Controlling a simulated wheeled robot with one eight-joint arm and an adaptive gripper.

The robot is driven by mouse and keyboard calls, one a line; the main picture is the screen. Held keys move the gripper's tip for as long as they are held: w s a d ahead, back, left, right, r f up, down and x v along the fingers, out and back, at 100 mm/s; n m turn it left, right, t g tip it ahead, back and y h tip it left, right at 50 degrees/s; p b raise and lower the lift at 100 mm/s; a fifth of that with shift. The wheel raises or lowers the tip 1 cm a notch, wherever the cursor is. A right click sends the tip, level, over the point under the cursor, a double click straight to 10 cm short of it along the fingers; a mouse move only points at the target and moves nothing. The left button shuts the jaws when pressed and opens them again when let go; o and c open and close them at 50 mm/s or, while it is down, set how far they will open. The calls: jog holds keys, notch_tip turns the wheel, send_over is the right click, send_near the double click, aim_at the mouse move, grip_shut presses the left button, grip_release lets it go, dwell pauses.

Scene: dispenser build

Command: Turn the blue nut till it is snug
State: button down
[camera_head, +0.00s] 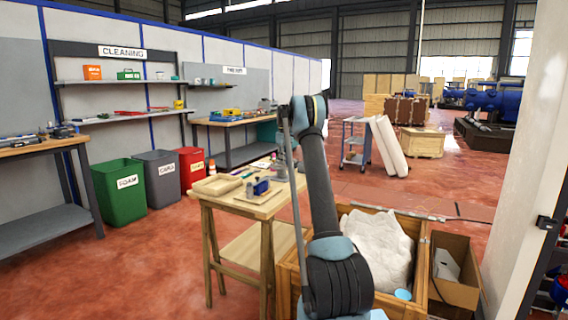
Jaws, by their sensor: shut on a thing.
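A small wooden workbench (226,199) stands in front of me, left of my arm. A small blue part (258,187) sits on a dark piece near the bench's front edge; it is too small to tell whether it is the blue nut. My arm (318,180) rises in the foreground and bends at the top. It covers the right end of the bench. I cannot make out my gripper or its fingertips, and contact with the blue part cannot be seen.
A wooden crate (288,278) with white material (372,245) and a cardboard box (455,270) stand at the right. Green (118,195), grey (158,180) and red (191,170) bins line the left wall. Red floor is open left of the bench.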

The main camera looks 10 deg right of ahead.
jog(key=shift+d, duration=0.1)
jog(key=m, duration=0.3)
jog(key=shift+m, duration=0.3)
jog(key=m, duration=0.3)
jog(key=shift+m, duration=0.3)
jog(key=m, duration=0.4)
jog(key=shift+m, duration=1.3)
jog(key=shift+a, duration=0.2)
jog(key=c, duration=1.6)
grip_release()
jog(key=shift+d, duration=0.1)
